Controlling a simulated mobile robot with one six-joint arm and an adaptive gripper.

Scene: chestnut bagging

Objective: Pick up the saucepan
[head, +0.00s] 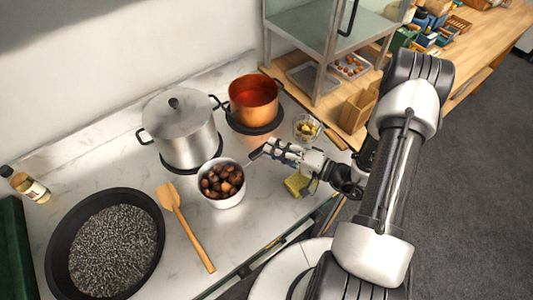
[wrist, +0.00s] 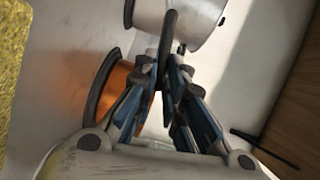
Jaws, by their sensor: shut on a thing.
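The saucepan (head: 222,200) is a small pale metal pan filled with brown chestnuts, in the middle of the head view. Its dark handle points up and right toward my gripper (head: 266,149). In the wrist view my gripper (wrist: 168,88) is shut on the dark handle, with the blue-grey fingers on both sides of it. The pan looks upright. I cannot tell whether its base touches the counter.
A lidded steel pot (head: 185,140) stands close behind the saucepan, with a copper pot (head: 254,100) to its right. A wooden spatula (head: 188,228) and a wide black pan (head: 60,225) lie to the left.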

